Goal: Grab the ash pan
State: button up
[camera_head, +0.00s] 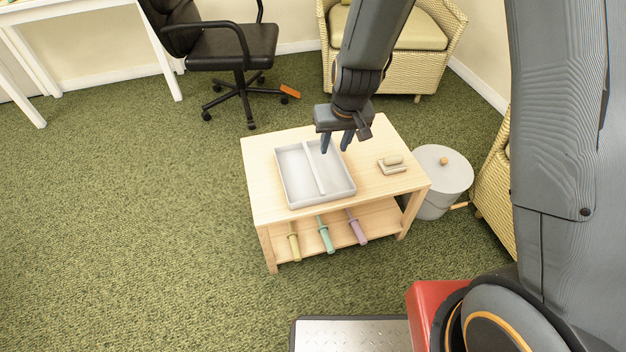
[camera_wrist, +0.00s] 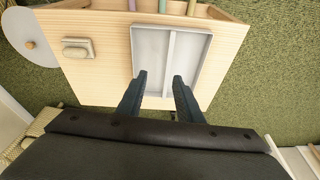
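A shallow grey pan with a divider (camera_head: 297,178), which I take for the ash pan, lies on top of a small light wooden table (camera_head: 262,160). In the wrist view the pan (camera_wrist: 151,48) is ahead of my fingers, partly covered by them at its near end. My gripper (camera_head: 335,149) is above the pan's far right part, pointing down. Its two fingers stand apart with nothing between them, as the wrist view also shows (camera_wrist: 159,77). I cannot tell the exact height of the fingertips over the pan.
A small beige block-like item (camera_head: 392,164) lies on the table right of the pan. Several coloured-handled tools (camera_head: 325,236) lie on the lower shelf. A lidded grey bucket (camera_head: 443,172) stands right of the table. An office chair (camera_head: 235,50) and wicker chair (camera_head: 400,70) stand behind. Carpet at left is clear.

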jog(key=t+b, duration=0.1)
jog(key=b, duration=0.3)
send_near(313, 164)
jog(key=shift+n, duration=0.4)
jog(key=f, duration=0.3)
jog(key=a+f, duration=0.1)
jog(key=f, duration=0.1)
jog(key=shift+w+a, duration=0.1)
jog(key=shift+w, duration=0.25)
jog(key=shift+w+d+b+x, duration=0.15)
jog(key=shift+b+x, duration=0.15)
jog(key=shift+x, duration=0.6)
jog(key=shift+w+d+b+x, duration=0.15)
jog(key=shift+b+x, duration=0.15)
jog(key=shift+x, duration=0.6)
jog(key=shift+w+a+b+x, duration=0.1)
jog(key=shift+w+b+x, duration=0.15)
jog(key=shift+x, duration=0.65)
jog(key=shift+s+r, duration=0.1)
jog(key=shift+r, duration=0.1)
grip_shut()
